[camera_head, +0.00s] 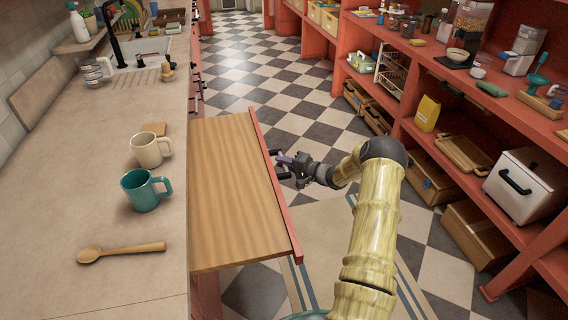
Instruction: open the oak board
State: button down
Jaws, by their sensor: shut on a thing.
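The oak board (228,190) is a flat wooden pull-out slab. It sticks out from the right side of the counter, over the floor, with a red front strip (272,190) along its outer edge. A dark handle (283,176) is on the outer face of that strip. My gripper (284,160) is at the handle, shut on it, reaching in from the right. The fingertips are small in the view and partly merge with the handle.
The counter (90,200) on the left holds a cream mug (147,149), a teal mug (141,190) and a wooden spoon (120,252). Red shelving (440,145) with boxes and kitchen goods lines the right.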

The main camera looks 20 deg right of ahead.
jog(key=c, duration=1.4)
grip_release()
jog(key=shift+o, duration=0.2)
jog(key=b+v, duration=0.1)
jog(key=v, duration=1.6)
jog(key=shift+s, duration=0.25)
jog(key=shift+d+f, duration=0.1)
